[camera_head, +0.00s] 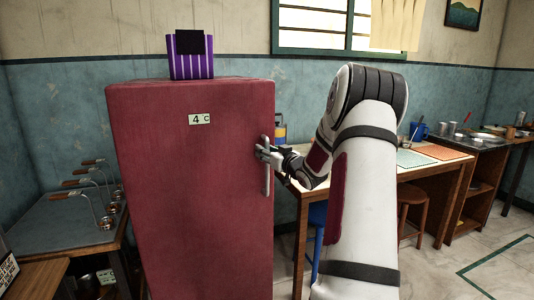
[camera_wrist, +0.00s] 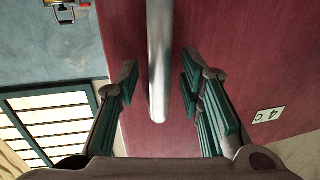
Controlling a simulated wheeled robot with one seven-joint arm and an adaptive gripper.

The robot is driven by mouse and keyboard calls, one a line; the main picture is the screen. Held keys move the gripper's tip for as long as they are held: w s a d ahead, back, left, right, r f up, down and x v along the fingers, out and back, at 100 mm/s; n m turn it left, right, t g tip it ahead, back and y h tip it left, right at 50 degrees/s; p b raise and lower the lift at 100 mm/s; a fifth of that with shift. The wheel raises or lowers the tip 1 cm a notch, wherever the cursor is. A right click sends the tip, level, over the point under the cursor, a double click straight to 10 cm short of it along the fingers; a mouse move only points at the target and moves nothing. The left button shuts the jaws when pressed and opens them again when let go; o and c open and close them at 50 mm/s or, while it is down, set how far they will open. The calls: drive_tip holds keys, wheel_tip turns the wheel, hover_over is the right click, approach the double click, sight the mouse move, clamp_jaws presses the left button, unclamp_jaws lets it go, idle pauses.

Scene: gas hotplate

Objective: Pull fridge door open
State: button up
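The red fridge (camera_head: 190,200) stands upright at the left of centre in the head view, its door looking shut. Its vertical metal handle (camera_head: 267,182) is at the right side of the door. My gripper (camera_head: 263,152) is at the upper part of the handle, reaching in from the right. In the wrist view the handle (camera_wrist: 158,60) lies between the two green-padded fingers of my gripper (camera_wrist: 161,75). The fingers are apart, with a gap showing on both sides of the handle. The wrist view also shows the red door (camera_wrist: 255,60) behind.
A purple striped box (camera_head: 191,66) sits on top of the fridge. A low table (camera_head: 70,222) with ladles stands at the left. A wooden table (camera_head: 420,160) and stools stand behind my arm at the right. Open floor (camera_head: 495,240) shows at the far right.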

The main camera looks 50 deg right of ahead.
clamp_jaws()
